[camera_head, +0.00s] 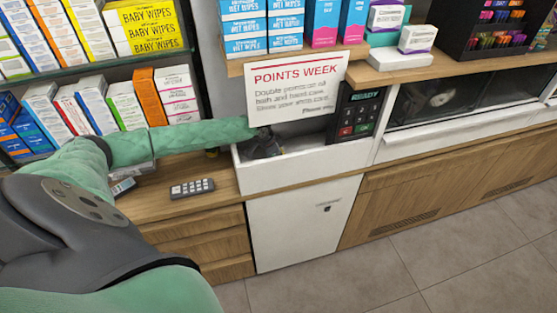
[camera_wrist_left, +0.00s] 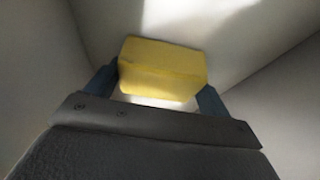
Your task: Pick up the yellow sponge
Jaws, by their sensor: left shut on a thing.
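The yellow sponge (camera_wrist_left: 162,68) is a small block between the two fingers of my left gripper (camera_wrist_left: 160,88) in the left wrist view. The fingers press on its two ends, and pale walls stand around it. In the head view my left arm reaches into a white open-topped bin (camera_head: 310,170) in the counter. My left gripper (camera_head: 262,148) is dark there, down inside the bin, and the sponge is hidden in that view. My right gripper is not in view.
A "POINTS WEEK" sign (camera_head: 294,88) and a dark keypad panel (camera_head: 358,112) stand behind the bin. A remote-like keypad (camera_head: 192,188) lies on the wooden counter to the left. Shelves of boxes (camera_head: 100,100) rise at the back left.

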